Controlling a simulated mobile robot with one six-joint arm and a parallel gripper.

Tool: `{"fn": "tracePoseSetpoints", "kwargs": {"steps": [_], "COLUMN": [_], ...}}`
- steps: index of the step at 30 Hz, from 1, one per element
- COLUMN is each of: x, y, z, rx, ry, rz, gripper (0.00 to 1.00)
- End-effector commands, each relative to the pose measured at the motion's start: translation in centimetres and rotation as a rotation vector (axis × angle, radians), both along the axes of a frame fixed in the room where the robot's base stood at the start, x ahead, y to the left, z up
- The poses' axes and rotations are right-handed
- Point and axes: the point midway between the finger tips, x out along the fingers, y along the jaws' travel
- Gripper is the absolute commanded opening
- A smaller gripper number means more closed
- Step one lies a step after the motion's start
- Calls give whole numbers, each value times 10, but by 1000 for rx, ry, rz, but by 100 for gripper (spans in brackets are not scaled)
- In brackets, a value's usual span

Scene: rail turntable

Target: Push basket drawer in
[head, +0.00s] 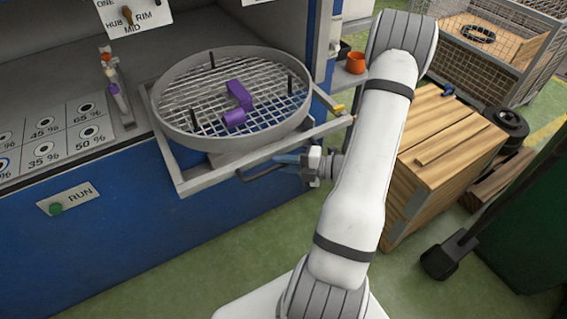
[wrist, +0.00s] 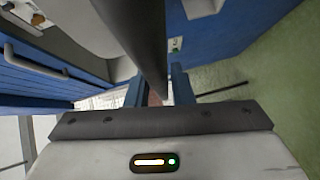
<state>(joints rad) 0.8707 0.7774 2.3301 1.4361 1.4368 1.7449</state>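The basket drawer shows in the head view as a grey frame (head: 181,176) pulled out of the blue machine. It carries a round wire-mesh basket (head: 165,125) with a purple part (head: 238,100) on the mesh. A dark bar handle (head: 262,169) runs along the frame's front. My gripper (head: 284,159) is at the handle's right part, its blue fingers pointing left towards it. In the wrist view, a dark bar (wrist: 142,38) runs down between the two fingers of my gripper (wrist: 158,93). Whether they are closed tight on it is not clear.
The machine's front has a green RUN button (head: 56,209) and a panel of percent dials (head: 60,133). An orange cup (head: 357,63) stands on a small ledge. A wooden crate (head: 440,150) is right of my arm. Green floor is free before the machine.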

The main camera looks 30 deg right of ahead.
Motion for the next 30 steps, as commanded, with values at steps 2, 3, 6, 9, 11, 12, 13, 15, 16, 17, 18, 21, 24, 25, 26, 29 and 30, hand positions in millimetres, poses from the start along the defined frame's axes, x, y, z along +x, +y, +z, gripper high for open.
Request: {"fn": "tracePoseSetpoints", "kwargs": {"steps": [2,3,6,9,11,12,13,15,16,17,18,21,24,25,26,29,30], "x": [0,0,0,0,0,0,0,0,0,0,0,1,7,10,13,29,37], "y": [0,0,0,0,0,-1,-1,-1,-1,-1,-1,0,0,0,0,1,1], "z": [0,0,0,0,0,0,0,0,0,0,0,0,1,1,1,2,2], "rx": [0,0,0,0,0,0,0,0,0,-1,-1,-1,-1,-1,-1,-1,-2], "ry": [0,0,0,0,0,0,0,0,0,1,1,1,1,1,1,0,-1], "rz": [0,0,-1,-1,-1,-1,-1,-1,-1,-1,-1,0,1,1,0,2,2], "gripper": [14,11,3,0,0,0,0,0,0,0,0,0,0,0,0,0,0]}}
